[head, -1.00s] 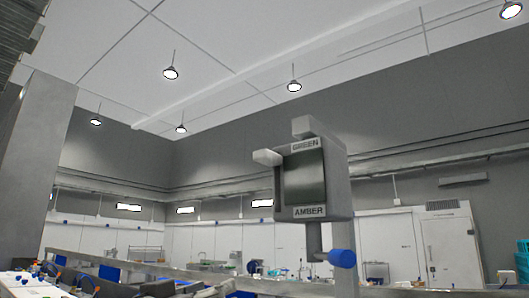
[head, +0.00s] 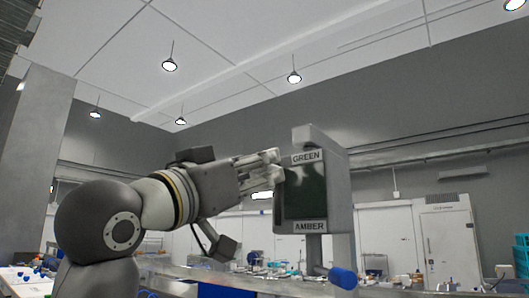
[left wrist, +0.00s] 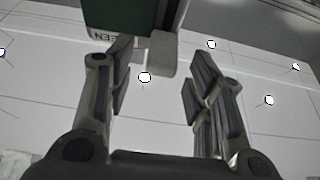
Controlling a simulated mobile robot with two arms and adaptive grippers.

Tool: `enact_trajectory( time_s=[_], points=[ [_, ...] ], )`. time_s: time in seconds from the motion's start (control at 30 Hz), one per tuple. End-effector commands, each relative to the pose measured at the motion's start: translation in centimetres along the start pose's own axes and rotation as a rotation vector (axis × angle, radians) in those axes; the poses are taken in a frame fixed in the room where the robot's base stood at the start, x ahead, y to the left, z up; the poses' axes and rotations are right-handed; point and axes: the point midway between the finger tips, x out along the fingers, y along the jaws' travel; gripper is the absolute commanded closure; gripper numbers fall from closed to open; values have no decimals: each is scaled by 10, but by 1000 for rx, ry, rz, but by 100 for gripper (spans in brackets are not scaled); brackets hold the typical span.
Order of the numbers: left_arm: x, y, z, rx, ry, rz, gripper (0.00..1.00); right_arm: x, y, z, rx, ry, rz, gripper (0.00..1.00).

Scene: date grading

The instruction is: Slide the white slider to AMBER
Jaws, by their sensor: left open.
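A grey box (head: 338,190) with a dark panel (head: 304,190) stands raised in front of me. Its GREEN label (head: 306,156) is at the top and its AMBER label (head: 310,227) at the bottom. My left gripper (head: 268,162) is at the box's upper left, level with GREEN. In the left wrist view, which is upside down, the gripper (left wrist: 160,64) is open around a pale block beside GREEN, which looks like the white slider (left wrist: 163,54). I cannot tell whether the fingers touch it. My arm hides that block in the head view. My right gripper is out of view.
Another pale block (head: 303,135) sticks up above the panel. A blue cylinder (head: 343,278) is below the box. A long bench with small items lies behind, and a grey column (head: 38,150) stands at far left. Space above the box looks clear.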

Motion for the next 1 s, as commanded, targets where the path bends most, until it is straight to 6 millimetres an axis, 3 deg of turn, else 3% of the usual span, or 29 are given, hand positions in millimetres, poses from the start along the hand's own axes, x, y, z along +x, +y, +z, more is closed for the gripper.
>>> enact_trajectory(
  time_s=[0.03, 0.2, 0.6, 0.9, 1.0],
  points=[
    [11, 0, -3, -1, -4, -1, 52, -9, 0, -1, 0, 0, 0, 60],
    [29, -1, -1, -2, -3, -1, 52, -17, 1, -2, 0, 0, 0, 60],
    [35, -1, 1, 1, 0, -1, 53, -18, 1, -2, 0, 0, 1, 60],
    [35, -1, 1, 1, 0, -1, 92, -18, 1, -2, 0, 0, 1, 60],
    [35, -1, 1, 0, 0, -1, 100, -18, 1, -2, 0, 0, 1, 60]
  ],
)
